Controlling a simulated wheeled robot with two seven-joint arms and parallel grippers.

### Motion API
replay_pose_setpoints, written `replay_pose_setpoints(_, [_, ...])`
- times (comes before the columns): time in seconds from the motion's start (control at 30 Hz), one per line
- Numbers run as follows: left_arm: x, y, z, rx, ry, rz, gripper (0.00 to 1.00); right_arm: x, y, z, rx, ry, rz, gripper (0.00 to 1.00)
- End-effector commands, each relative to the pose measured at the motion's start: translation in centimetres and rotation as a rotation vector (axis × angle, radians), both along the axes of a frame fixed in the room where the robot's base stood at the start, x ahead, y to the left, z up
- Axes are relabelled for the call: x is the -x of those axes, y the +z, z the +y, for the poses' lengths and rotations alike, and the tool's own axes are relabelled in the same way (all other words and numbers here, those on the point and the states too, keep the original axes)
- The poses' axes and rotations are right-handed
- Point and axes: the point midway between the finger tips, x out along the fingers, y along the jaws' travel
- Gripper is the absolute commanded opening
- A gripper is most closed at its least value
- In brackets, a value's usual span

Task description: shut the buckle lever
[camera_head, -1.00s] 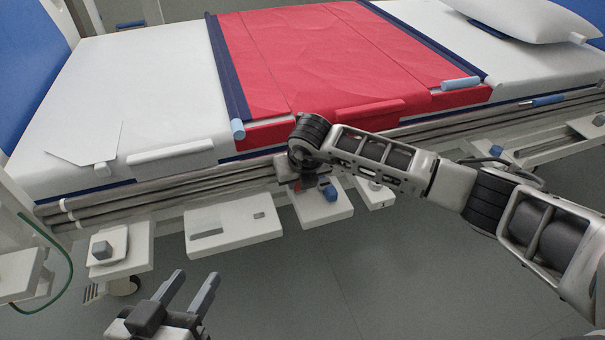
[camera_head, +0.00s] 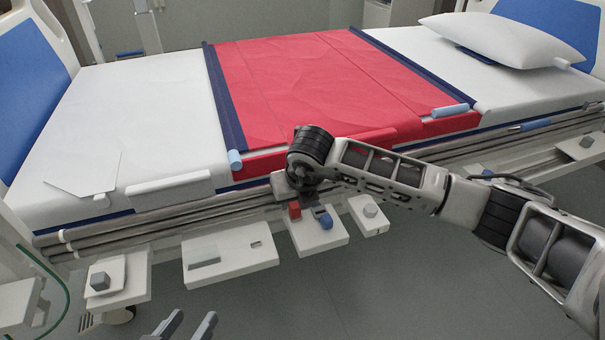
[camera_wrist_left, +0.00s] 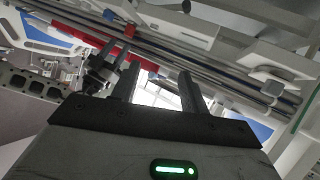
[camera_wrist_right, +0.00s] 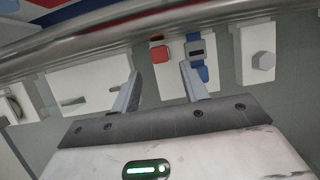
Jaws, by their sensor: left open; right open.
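A pale panel (camera_head: 315,238) below the bed rail carries a red block (camera_head: 295,209) and a blue strap piece (camera_head: 324,219). In the right wrist view the strap (camera_wrist_right: 193,40) runs through a grey buckle (camera_wrist_right: 195,50), with a blue end (camera_wrist_right: 203,74) below it. The red block (camera_wrist_right: 160,54) is left of it. I cannot tell the lever's angle. My right gripper (camera_wrist_right: 160,82) is open and empty; its right finger overlaps the blue end in view, contact unclear. Its fingers are hidden in the head view. My left gripper (camera_head: 188,320) is open and empty, low at the picture's bottom.
A panel with a slot (camera_head: 230,262) is to the left, and one with a grey knob (camera_head: 370,212) to the right. Another knob panel (camera_head: 100,282) is further left. Bed rails (camera_head: 150,222) run just above the panels. The floor in front is clear.

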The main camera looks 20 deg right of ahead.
Motion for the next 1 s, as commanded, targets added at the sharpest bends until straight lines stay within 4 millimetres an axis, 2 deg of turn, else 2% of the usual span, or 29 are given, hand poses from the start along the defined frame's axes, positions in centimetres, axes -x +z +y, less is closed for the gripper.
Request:
replay_pose_setpoints(0.03, [-0.1, 0.2, 0.1, -0.007, 0.004, 0.014, 0.45, 0.4, 1.7, 0.0, 0.001, 0.002, -0.004, 0.45])
replay_pose_setpoints(0.1, [-0.4, -0.1, 0.4, -0.017, 0.011, 0.033, 0.45, 1.1, 3.2, 0.0, 0.000, 0.002, -0.004, 0.45])
replay_pose_setpoints(0.3, [-0.4, -1.0, 0.7, -0.036, 0.021, 0.085, 0.45, 2.7, 6.9, 0.0, 0.000, 0.001, -0.003, 0.45])
replay_pose_setpoints(0.4, [-0.2, -1.4, 0.8, -0.044, 0.020, 0.102, 0.45, 3.2, 8.0, 0.0, 0.001, 0.002, -0.002, 0.45])
replay_pose_setpoints(0.6, [-0.1, -2.0, 0.8, -0.051, 0.019, 0.125, 0.45, 3.7, 8.9, 0.0, 0.002, -0.001, 0.000, 0.45])
replay_pose_setpoints(1.0, [-0.2, -1.9, 0.8, -0.045, 0.023, 0.120, 0.45, 3.7, 8.9, 0.0, 0.001, 0.001, 0.000, 0.45])
